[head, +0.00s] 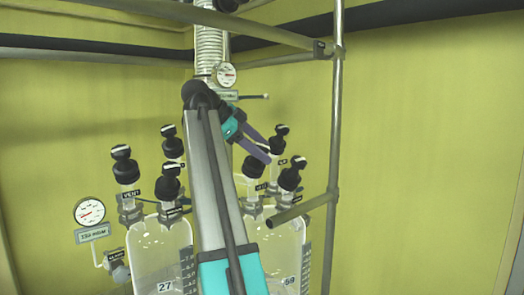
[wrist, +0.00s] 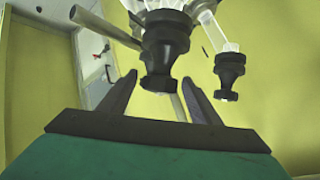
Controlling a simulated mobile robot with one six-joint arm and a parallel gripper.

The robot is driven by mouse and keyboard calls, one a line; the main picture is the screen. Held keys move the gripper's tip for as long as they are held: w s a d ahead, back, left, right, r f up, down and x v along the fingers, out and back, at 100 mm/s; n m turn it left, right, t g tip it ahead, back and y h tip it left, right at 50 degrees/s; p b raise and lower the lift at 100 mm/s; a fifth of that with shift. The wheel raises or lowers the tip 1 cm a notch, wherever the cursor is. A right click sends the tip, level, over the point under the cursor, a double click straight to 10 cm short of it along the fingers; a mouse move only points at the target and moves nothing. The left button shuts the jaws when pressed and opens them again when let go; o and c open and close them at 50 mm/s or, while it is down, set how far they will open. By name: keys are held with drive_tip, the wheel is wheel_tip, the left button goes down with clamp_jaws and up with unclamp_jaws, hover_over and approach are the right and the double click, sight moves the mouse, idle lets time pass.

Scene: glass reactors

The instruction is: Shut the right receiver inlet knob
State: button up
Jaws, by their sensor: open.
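In the head view my gripper (head: 267,154) reaches right and down toward the black knobs over the right receiver (head: 287,250). One black knob (head: 279,131) stands at the back and another (head: 291,176) at the front; a third is partly hidden behind my arm. Their small labels are too blurred to tell which is the inlet. In the wrist view, which looks upside down, my gripper (wrist: 158,80) is open, and a black knob (wrist: 165,45) shows between and beyond its fingertips. I see no clear contact. A second black knob (wrist: 228,67) is to the right, outside the fingers.
The left receiver (head: 160,250) carries several similar black knobs, one labelled VENT (head: 123,163). A round gauge (head: 89,211) is at far left, another (head: 225,75) above my gripper. A metal frame post (head: 335,130) stands right of the knobs. The yellow wall side is clear.

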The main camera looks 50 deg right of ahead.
drive_tip(key=shift+w+a+r, duration=0.2)
drive_tip(key=shift+w+a, duration=0.05)
drive_tip(key=shift+a, duration=0.35)
drive_tip(key=w+a+p, duration=0.4)
drive_tip(key=a+p, duration=0.6)
drive_tip(key=p, duration=0.2)
drive_tip(key=shift+a, duration=0.25)
idle(0.5)
drive_tip(key=shift+f, duration=0.1)
idle(0.4)
